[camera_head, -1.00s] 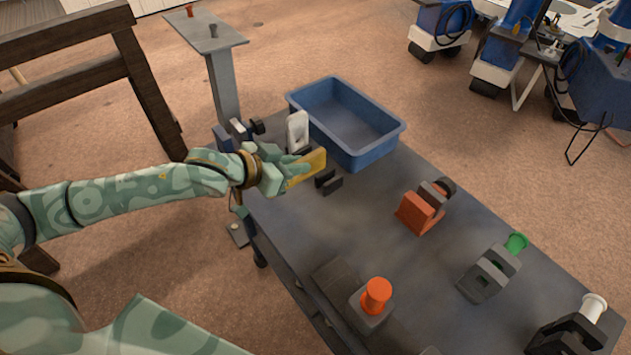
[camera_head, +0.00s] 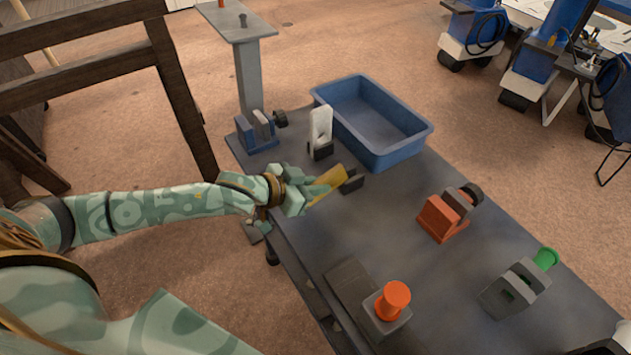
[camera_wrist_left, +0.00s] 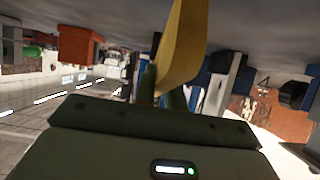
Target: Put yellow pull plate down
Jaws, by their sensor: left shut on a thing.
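The yellow pull plate (camera_head: 328,184) is in my left gripper (camera_head: 318,190), which is shut on it near the left edge of the grey bench. In the left wrist view the yellow plate (camera_wrist_left: 183,45) stands between my two fingers (camera_wrist_left: 160,88) and runs out of the top of the picture. In the head view its far end is close to a small dark slotted holder (camera_head: 352,180); I cannot tell whether they touch. My right gripper is not in view.
A white plate (camera_head: 320,125) stands in a dark holder behind. A blue bin (camera_head: 400,150) is at the back. A blue clamp (camera_head: 258,135), an orange block (camera_head: 440,217), a grey block with green knob (camera_head: 515,288) and one with orange knob (camera_head: 387,310) stand on the bench (camera_head: 400,255).

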